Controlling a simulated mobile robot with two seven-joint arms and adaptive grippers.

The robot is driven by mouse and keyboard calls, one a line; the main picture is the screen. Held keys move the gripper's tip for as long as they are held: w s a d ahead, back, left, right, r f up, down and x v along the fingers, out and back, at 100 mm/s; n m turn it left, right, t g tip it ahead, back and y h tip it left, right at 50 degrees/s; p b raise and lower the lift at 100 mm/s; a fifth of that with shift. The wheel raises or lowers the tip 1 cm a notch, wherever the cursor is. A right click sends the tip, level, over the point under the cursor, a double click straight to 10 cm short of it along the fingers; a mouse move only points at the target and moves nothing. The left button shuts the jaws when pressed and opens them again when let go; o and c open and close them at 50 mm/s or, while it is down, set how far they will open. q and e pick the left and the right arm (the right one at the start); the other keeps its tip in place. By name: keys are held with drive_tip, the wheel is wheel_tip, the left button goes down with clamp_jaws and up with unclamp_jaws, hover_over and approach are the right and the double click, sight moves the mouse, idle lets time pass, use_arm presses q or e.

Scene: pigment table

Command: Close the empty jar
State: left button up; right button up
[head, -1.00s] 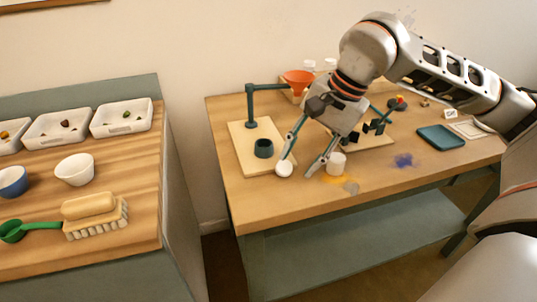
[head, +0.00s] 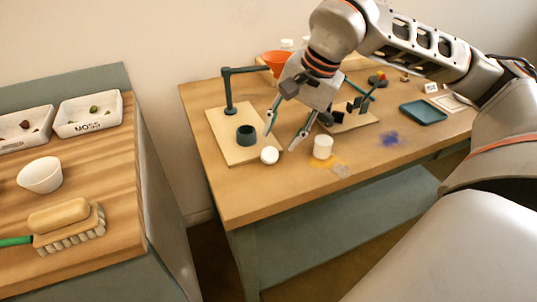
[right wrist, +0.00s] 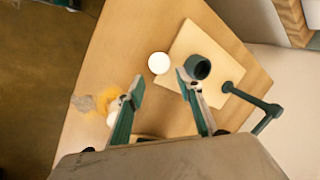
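A white jar (head: 323,147) stands near the front of the pigment table beside spilled yellow powder. In the right wrist view the jar (right wrist: 113,119) is partly hidden behind a finger. A small round white piece, which looks like a lid (head: 270,155), lies on the table left of the jar; it also shows in the right wrist view (right wrist: 159,63). My right gripper (head: 280,141) is open and empty, fingers pointing down, above and slightly behind the lid. In the right wrist view its fingertips (right wrist: 160,76) are wide apart. My left gripper is not in view.
A dark teal cup (head: 247,135) sits on a wooden board with a teal stand (head: 228,92), close to the lid. An orange bowl (head: 277,62) is behind. A teal tray (head: 423,112) and blue powder (head: 389,139) are at right. A side counter stands at left.

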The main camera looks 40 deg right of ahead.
sight(271, 152)
drive_tip(key=shift+r, duration=0.1)
drive_tip(key=shift+a+b+x, duration=0.1)
drive_tip(key=shift+b+x, duration=0.25)
drive_tip(key=shift+x, duration=1.05)
drive_tip(key=shift+a+b+x, duration=0.15)
drive_tip(key=shift+b+x, duration=0.2)
drive_tip(key=shift+x, duration=1)
drive_tip(key=shift+s+r, duration=0.15)
drive_tip(key=shift+s, duration=0.05)
drive_tip(key=c, duration=0.4)
